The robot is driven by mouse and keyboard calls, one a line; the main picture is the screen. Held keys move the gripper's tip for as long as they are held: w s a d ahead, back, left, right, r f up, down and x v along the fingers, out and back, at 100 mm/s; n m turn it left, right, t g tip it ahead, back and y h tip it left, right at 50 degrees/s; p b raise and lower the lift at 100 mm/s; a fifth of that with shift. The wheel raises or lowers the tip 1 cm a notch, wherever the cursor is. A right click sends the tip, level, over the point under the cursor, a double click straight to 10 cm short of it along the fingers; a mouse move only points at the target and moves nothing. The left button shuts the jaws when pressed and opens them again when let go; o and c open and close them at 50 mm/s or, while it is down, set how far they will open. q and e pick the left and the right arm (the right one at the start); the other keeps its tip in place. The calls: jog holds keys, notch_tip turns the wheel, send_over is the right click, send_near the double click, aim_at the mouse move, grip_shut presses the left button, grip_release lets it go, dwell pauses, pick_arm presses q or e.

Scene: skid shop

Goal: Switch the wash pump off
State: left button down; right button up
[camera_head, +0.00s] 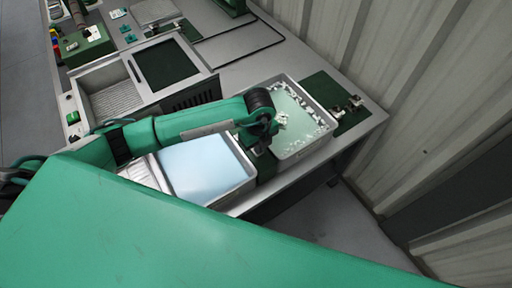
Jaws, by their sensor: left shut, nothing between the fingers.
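A small bright green switch-like part (73,118) sits on the bench edge at the left, beside the ribbed basin (112,100). I cannot tell for sure whether it is the wash pump's switch, or which way it is set. My left arm reaches in from the left across the bench. My left gripper (264,150) is shut and empty, pointing down between the blue-white tray and the foamy tray, well to the right of the green part. Its fingertips are small and partly hidden by the wrist. My right gripper is not in view.
A blue-white tray (246,181) and a foamy tray (327,124) flank the gripper. Metal fittings (350,106) stand on a green plate at the right end. A dark-panelled unit (206,70) and a green box (87,46) lie farther back. A corrugated wall (400,60) bounds the right.

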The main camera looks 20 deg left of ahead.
pick_arm(q)
jog(key=shift+f, duration=0.25)
jog(key=shift+r+p, duration=2.3)
jog(key=shift+r, duration=1.25)
jog(key=shift+f, duration=0.1)
